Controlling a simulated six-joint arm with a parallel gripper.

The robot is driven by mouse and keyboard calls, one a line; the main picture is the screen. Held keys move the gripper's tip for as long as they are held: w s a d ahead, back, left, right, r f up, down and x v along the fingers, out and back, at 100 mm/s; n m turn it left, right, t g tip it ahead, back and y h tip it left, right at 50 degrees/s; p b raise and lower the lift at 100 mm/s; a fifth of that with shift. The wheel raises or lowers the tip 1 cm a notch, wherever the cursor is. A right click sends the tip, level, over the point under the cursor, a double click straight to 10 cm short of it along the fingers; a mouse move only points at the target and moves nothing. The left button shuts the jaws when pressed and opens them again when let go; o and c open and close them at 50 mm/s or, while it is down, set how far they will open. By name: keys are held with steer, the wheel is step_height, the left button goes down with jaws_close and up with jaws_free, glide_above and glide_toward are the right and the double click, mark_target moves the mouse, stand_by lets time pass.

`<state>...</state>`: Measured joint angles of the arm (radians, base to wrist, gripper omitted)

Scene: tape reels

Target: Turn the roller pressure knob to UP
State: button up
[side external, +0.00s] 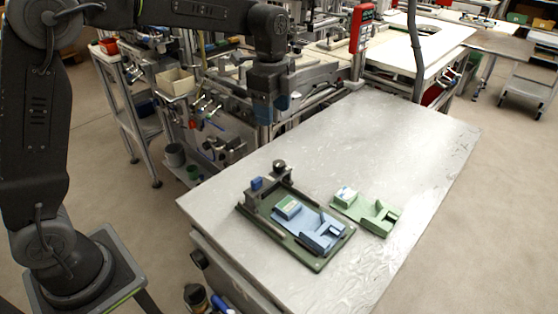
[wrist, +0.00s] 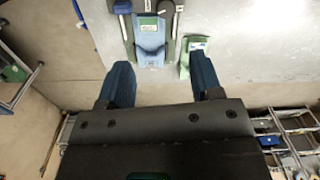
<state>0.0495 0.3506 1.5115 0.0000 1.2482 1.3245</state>
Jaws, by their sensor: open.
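A fixture on a dark green baseplate (side external: 317,264) sits on the metal table, with a light blue reel carrier (side external: 318,236) on it. At its back left end is a grey block with a small blue piece (side external: 257,184) and a round dark knob (side external: 279,166) on top. I cannot read any UP mark or tell which way the knob is set. The light blue carrier (wrist: 150,42) also shows in the wrist view. My gripper (side external: 274,112) is open and empty, above and behind the fixture. Its two blue fingers (wrist: 159,62) are spread in the wrist view.
A light green carrier (side external: 367,210) lies right of the fixture; it also shows in the wrist view (wrist: 193,55). The metal table (side external: 400,150) is otherwise clear. Behind stand machinery and a red display (side external: 361,27). A cart with a cream bin (side external: 175,81) stands at the left.

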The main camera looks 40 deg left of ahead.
mark_target(279, 163)
steer(key=shift+m, duration=0.5)
steer(key=f, duration=0.5)
steer(key=w+f, duration=0.1)
steer(key=f, duration=0.9)
steer(key=shift+w+d+f, duration=0.1)
steer(key=shift+w+d, duration=0.05)
steer(key=shift+w, duration=0.1)
steer(key=c, duration=0.9)
